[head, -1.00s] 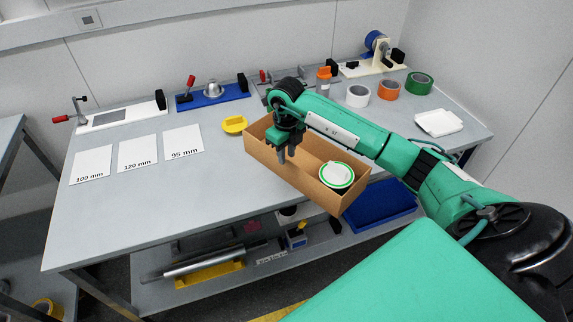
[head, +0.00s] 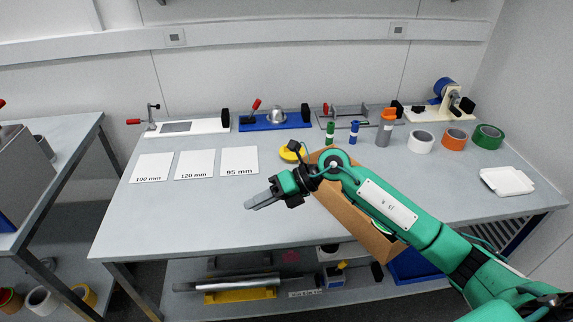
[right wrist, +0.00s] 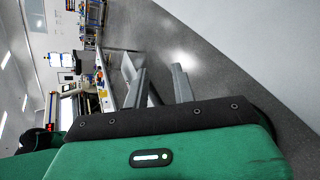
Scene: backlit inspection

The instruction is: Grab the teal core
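I cannot pick out a teal core with certainty. In the head view a cardboard box (head: 362,222) stands on the grey bench, largely hidden behind my right arm. A small green-and-white edge (head: 377,271) shows at its near end; the rest of the inside is hidden. My right gripper (head: 250,205) hangs over the bench, left of the box, pointing left. In the right wrist view its two fingers (right wrist: 160,72) stand apart with nothing between them. My left gripper is in no view.
White, orange and green tape rolls (head: 487,136) and a white tray (head: 507,181) are at the right. Labelled white cards (head: 239,161) lie at the left. Fixtures (head: 275,120) line the back. The front left bench is clear.

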